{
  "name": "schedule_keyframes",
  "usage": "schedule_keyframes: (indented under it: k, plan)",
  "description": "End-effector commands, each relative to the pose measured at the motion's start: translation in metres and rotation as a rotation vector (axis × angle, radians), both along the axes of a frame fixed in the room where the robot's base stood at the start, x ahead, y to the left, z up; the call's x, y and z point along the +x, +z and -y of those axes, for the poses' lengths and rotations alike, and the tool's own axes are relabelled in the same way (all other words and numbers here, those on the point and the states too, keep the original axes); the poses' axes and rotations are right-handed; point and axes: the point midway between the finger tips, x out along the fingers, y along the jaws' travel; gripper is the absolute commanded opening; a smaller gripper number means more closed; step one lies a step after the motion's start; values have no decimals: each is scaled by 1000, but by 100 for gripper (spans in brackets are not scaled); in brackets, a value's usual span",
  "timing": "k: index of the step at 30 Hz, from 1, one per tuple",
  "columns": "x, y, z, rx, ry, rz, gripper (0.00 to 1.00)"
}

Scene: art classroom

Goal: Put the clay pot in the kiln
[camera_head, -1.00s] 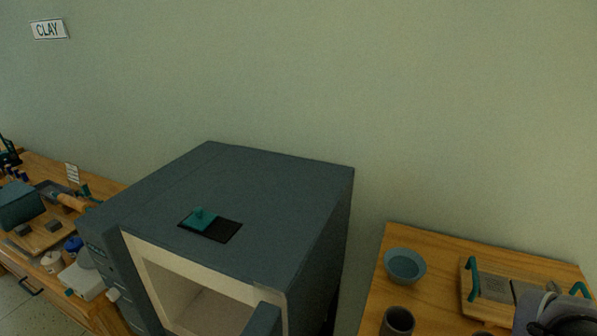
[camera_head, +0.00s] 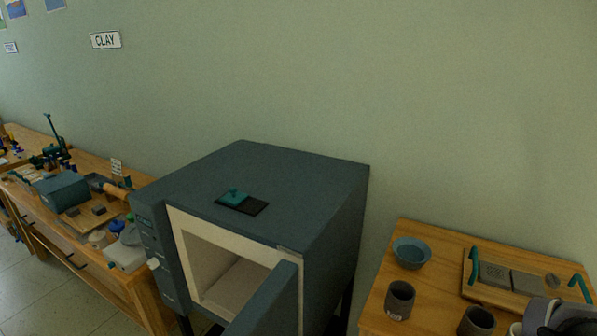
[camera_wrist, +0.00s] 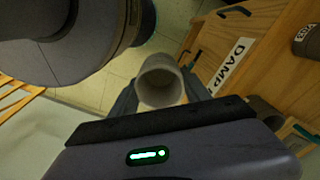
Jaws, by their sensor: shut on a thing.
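In the wrist view my gripper (camera_wrist: 160,95) is shut on a grey-brown clay pot (camera_wrist: 162,72), a hollow cylinder with its round mouth facing the camera. One finger lies on each side of it, and it is off the table. In the head view part of my arm shows at the bottom right, and the fingers cannot be made out. The kiln (camera_head: 290,190) is a dark blue-grey box left of centre. Its door (camera_head: 266,306) stands open toward me, and part of the pale inside (camera_head: 235,278) shows. The kiln floor is only partly visible.
A wooden table (camera_head: 440,262) right of the kiln bears a blue bowl (camera_head: 411,254), dark cylindrical pots (camera_head: 400,298) (camera_head: 477,321) and a teal-handled tray (camera_head: 467,290). A "DAMP" label (camera_wrist: 236,62) shows in the wrist view. A cluttered bench (camera_head: 128,285) stands left of the kiln.

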Motion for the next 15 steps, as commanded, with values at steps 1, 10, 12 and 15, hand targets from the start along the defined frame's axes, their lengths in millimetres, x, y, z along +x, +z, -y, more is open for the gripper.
schedule_keyframes:
  k: [1,10,12,15]
  plan:
    - [8,-7,-2,1,51,-1,10]
    - [85,-47,-27,3,523,-2,10]
    - [105,-61,-39,4,656,-3,10]
    - [136,-83,-62,4,865,-3,10]
